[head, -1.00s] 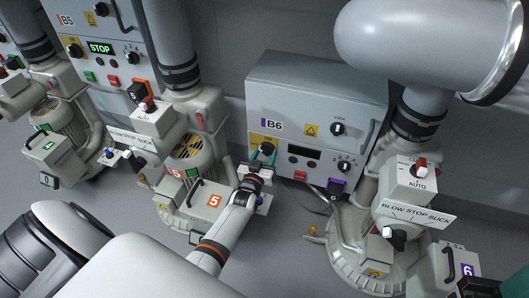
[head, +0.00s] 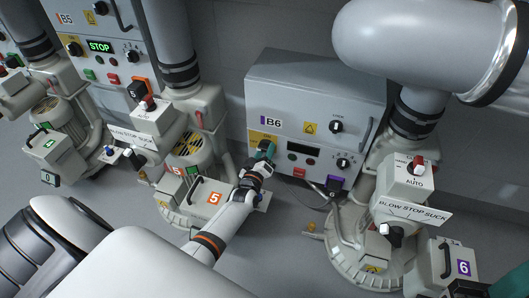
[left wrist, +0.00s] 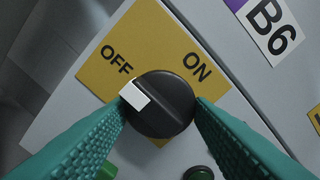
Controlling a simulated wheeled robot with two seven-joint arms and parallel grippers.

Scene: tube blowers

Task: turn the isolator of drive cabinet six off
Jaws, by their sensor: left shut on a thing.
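Drive cabinet six is the grey cabinet (head: 315,85) marked B6 in the head view. Its isolator is a black knob (left wrist: 165,105) on a yellow plate (left wrist: 150,42) with OFF and ON labels in the left wrist view. The knob's white mark points left, on the OFF side and away from ON. My left gripper (head: 264,149) is at the isolator, its teal fingers shut on either side of the knob; they hide most of it in the head view. A teal piece (head: 512,284) at the bottom right corner looks like part of my right gripper; its jaws are not visible.
Cabinet B5 (head: 98,30) with a STOP display stands left. Blower 5 (head: 213,198) sits below my left forearm, and blower 6 (head: 405,185) stands right of B6. A LOCK knob (head: 336,127) and a smaller selector (head: 343,163) are on B6's face.

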